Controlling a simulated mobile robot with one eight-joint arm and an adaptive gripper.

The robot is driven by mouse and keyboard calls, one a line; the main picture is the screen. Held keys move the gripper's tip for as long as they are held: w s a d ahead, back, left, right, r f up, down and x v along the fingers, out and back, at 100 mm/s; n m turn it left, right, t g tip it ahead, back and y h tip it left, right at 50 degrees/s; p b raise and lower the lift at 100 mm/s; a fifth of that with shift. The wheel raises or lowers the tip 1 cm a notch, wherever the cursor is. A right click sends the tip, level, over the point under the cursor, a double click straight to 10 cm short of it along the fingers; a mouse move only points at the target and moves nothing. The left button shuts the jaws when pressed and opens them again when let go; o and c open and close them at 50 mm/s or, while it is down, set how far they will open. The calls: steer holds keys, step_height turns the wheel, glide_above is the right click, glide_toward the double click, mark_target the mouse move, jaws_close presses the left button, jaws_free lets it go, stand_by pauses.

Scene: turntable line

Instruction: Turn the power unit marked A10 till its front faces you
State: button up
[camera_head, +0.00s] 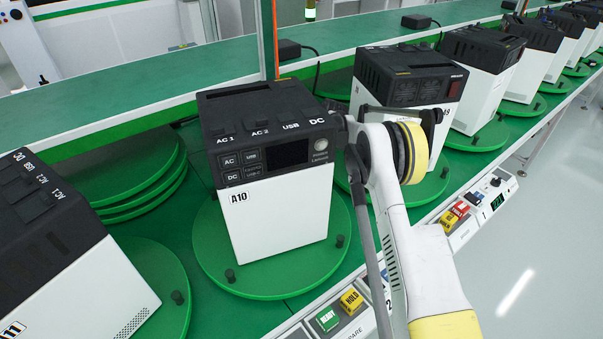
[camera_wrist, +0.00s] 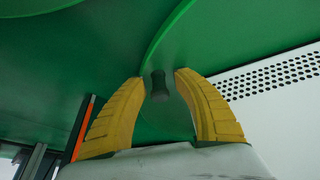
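The power unit marked A10 (camera_head: 285,215) stands upright on a round green turntable (camera_head: 215,262) in the head view. It has a black top, a white lower body and a dark upper panel with a small display. The face with the A10 label shows nearly squarely to the head camera. Dark pegs (camera_head: 230,274) stand on the turntable rim. In the head view my gripper is hidden behind my arm and the unit. In the wrist view my gripper (camera_wrist: 160,76) is open, with its yellow fingers on either side of a dark peg (camera_wrist: 160,88). I cannot tell whether they touch it.
Unit A11 (camera_head: 60,270) stands at the left on its own turntable. Other units (camera_head: 408,85) line the bench to the upper right. Stacked green discs (camera_head: 135,185) lie behind. Button boxes (camera_head: 351,300) line the front edge. A white perforated panel (camera_wrist: 275,95) is close at right.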

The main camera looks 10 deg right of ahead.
steer(key=v, duration=1.2)
steer(key=shift+r, duration=0.1)
